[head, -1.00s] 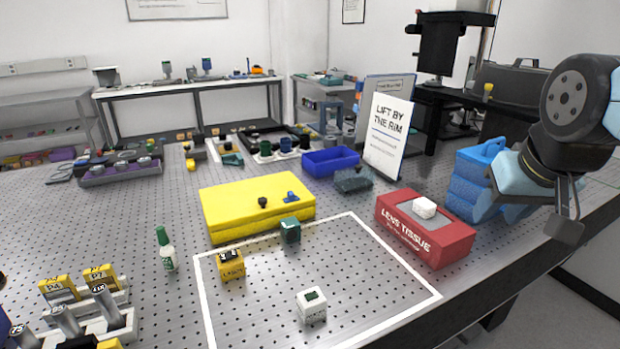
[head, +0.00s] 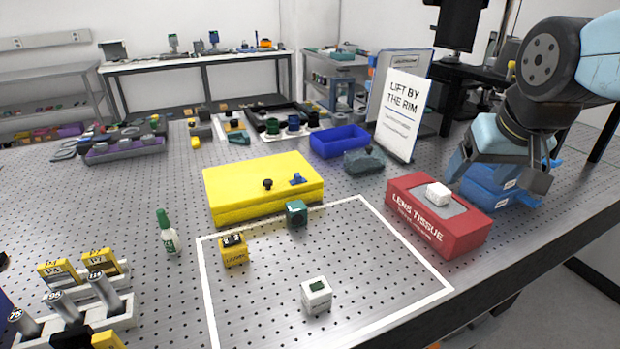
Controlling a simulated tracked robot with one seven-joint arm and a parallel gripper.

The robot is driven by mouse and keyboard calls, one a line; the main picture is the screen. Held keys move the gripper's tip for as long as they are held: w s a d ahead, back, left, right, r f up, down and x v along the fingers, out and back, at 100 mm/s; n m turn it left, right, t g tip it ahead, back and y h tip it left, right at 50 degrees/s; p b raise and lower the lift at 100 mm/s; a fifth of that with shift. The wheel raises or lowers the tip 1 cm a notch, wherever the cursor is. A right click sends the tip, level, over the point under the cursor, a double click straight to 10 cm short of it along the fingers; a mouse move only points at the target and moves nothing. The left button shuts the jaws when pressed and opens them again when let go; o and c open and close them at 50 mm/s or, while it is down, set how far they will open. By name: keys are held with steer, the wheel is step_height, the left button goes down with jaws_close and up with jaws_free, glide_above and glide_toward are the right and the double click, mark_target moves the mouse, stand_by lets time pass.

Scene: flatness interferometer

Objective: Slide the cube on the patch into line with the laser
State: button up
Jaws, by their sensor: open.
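The patch is a white-outlined area (head: 385,275) on the perforated metal table. A white cube (head: 316,296) with a dark green square on top sits inside it, towards the front. A small yellow block (head: 234,252) with a dark top, its lettering seemingly reading LASER, stands at the patch's left side. A dark teal cube (head: 297,214) stands at the back edge of the outline. My gripper (head: 498,184) is open and empty at the right, above and beyond the red tissue box, well apart from the cubes. It partly hides a blue stack.
A red lens tissue box (head: 460,238) with white tissue borders the patch on the right. A yellow case (head: 262,183) lies behind it. The patch's middle is clear.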

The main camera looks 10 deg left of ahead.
steer(key=w+a+f+n, duration=0.1)
steer(key=w+a+f, duration=0.1)
steer(key=w+a, duration=0.4)
steer(key=n+g+y, duration=0.1)
steer(key=n+y, duration=0.1)
steer(key=n, duration=0.2)
glide_toward(299, 209)
steer(key=r, duration=0.2)
steer(key=shift+d+f, duration=0.1)
steer(key=shift+d, duration=0.05)
steer(key=shift+g, duration=0.3)
steer(key=x, duration=1.3)
steer(key=shift+w+f, duration=0.1)
steer(key=shift+f, duration=0.25)
steer(key=shift+c, duration=0.2)
